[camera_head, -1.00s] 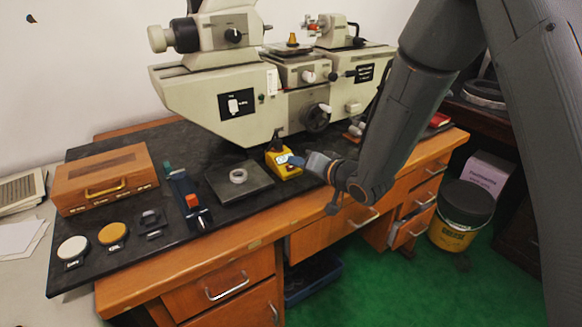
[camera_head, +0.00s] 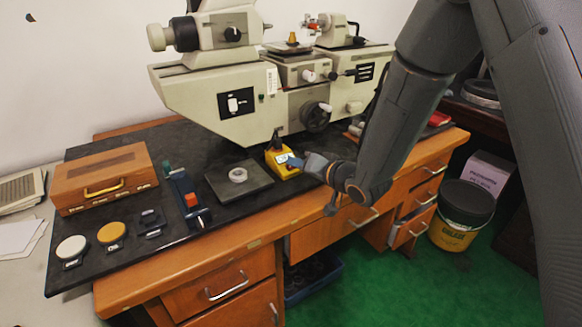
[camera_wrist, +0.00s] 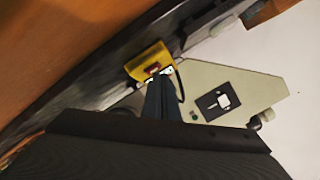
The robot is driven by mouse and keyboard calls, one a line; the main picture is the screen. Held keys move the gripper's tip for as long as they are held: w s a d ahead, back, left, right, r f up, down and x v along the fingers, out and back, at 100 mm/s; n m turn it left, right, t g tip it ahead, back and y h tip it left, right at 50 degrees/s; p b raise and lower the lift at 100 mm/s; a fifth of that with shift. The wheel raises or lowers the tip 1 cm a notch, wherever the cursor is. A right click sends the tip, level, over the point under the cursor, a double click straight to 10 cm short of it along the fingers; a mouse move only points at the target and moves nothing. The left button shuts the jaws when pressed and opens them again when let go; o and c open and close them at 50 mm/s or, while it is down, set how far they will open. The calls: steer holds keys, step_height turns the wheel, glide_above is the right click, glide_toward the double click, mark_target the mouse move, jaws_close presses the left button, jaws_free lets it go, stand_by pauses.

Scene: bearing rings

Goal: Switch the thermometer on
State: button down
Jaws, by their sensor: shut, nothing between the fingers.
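The thermometer appears to be the small yellow box (camera_head: 283,163) on the black mat, just in front of the big measuring machine. A dark probe or knob stands at its back. In the wrist view the yellow box (camera_wrist: 149,62) shows a small dark reddish patch and a pale panel beside my fingertips. My gripper (camera_head: 296,163) is shut and empty, its tips at the right side of the box's face. In the wrist view the shut fingers (camera_wrist: 160,80) reach the box's edge and hide part of the panel. I cannot tell whether they touch it.
The beige measuring machine (camera_head: 215,95) rises close behind. A grey plate with a metal ring (camera_head: 238,175) lies left of the yellow box. Further left are a red-and-blue gauge stand (camera_head: 188,203), a wooden case (camera_head: 105,178) and round white (camera_head: 71,248) and yellow (camera_head: 111,233) pieces.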

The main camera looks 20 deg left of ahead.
steer(key=shift+f, duration=0.1)
stand_by(0.5)
steer(key=shift+s+d+r+p, duration=0.15)
steer(key=shift+r+p, duration=0.35)
steer(key=shift+r, duration=0.05)
steer(key=shift+r, duration=0.1)
steer(key=r+p, duration=0.1)
steer(key=s+d+r+p, duration=0.1)
steer(key=r+p, duration=0.1)
steer(key=d+r+p, duration=0.1)
steer(key=r, duration=0.1)
steer(key=shift+s+r+p, duration=0.1)
steer(key=shift+s+p, duration=0.25)
steer(key=shift+p, duration=0.05)
